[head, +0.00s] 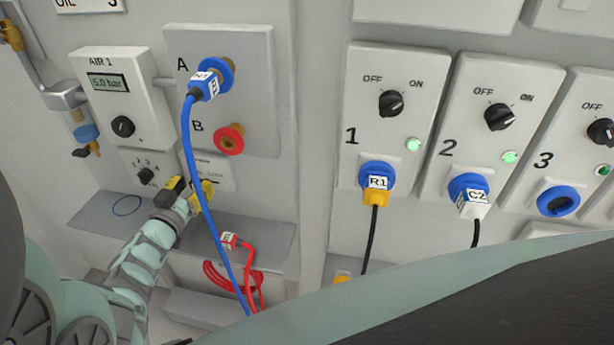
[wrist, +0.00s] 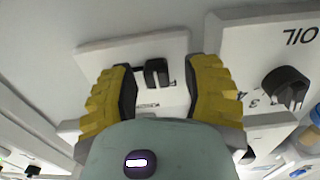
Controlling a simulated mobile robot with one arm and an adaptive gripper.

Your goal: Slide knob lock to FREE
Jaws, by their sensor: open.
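The knob lock is a small black slider (wrist: 156,73) on a white plate (wrist: 115,50) in the wrist view. A dark piece of slot shows to the slider's left; the small lettering around it is too unclear to read its setting. In the head view, my gripper covers the slider, and part of the plate (head: 222,181) with the word LOCK shows beside it. My gripper (head: 188,191) is open, with yellow fingers. In the wrist view its fingers (wrist: 160,92) stand to either side of the slider, apart from it, with gaps on both sides.
A black rotary selector (head: 146,175) with numbers sits left of my gripper. A red plug (head: 228,240) lies on the ledge below. The AIR 1 unit (head: 106,103) is above.

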